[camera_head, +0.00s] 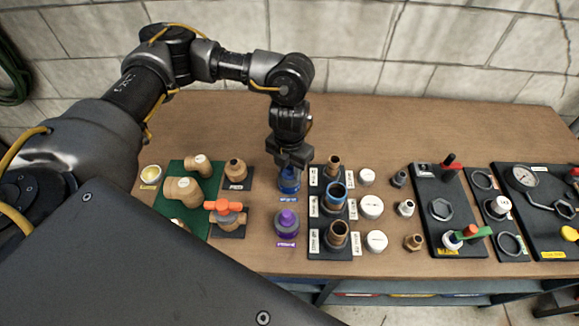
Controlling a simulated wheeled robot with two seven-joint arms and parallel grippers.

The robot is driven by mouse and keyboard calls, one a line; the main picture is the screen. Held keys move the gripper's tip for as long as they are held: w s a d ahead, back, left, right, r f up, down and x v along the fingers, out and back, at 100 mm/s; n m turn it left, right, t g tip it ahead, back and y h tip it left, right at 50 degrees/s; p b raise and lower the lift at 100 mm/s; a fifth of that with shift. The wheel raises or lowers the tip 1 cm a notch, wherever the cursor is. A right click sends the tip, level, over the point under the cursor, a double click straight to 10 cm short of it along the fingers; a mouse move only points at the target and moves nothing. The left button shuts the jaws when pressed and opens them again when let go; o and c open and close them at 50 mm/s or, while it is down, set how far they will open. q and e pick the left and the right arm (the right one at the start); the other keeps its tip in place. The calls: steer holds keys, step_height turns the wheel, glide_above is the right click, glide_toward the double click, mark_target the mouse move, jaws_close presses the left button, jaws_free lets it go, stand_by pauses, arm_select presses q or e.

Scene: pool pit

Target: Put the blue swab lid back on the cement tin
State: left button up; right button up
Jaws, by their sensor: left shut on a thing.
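My left gripper (289,163) points straight down at the back middle of the bench, shut on the blue swab lid, which its fingers mostly hide. My right gripper is not in view.
A purple-topped tin (286,222) stands just in front of the blue tin. A black rack (331,189) with brown fittings is close on the right, and a green mat (196,227) with tan fittings is on the left. White caps (371,207) stand farther right. The back of the bench is clear.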

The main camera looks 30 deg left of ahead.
arm_select(q)
steer(key=shift+f, duration=0.15)
stand_by(0.3)
steer(key=o, duration=1.3)
step_height(320, 180, up, 8)
steer(key=p, duration=0.7)
stand_by(0.9)
